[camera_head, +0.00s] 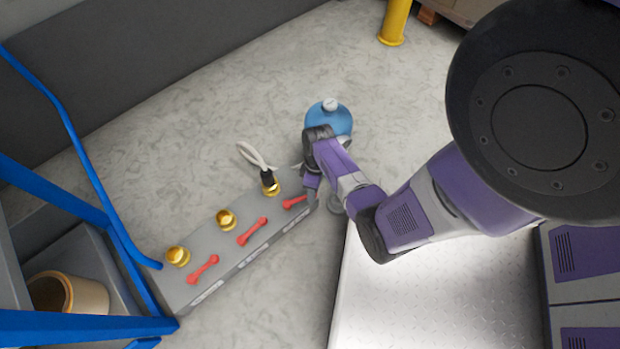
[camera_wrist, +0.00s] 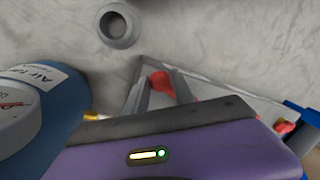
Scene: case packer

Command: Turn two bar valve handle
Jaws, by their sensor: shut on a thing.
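A grey valve block (camera_head: 225,262) lies on the floor with three red bar handles along its front: a left one (camera_head: 203,269), a middle one (camera_head: 252,231) and a right one (camera_head: 293,202). The labels are too small to read. My gripper (camera_head: 309,192) is at the block's right end, shut on the right handle, whose far part it hides. In the wrist view, a red handle end (camera_wrist: 162,82) shows between the grey fingers, and another red handle (camera_wrist: 284,127) shows farther right.
Brass fittings (camera_head: 226,219) stand behind the handles, one with a pale hose (camera_head: 255,156). A blue air tank (camera_head: 341,119) stands just behind my gripper and is close at left in the wrist view (camera_wrist: 62,105). A blue frame (camera_head: 75,135) rises at the left.

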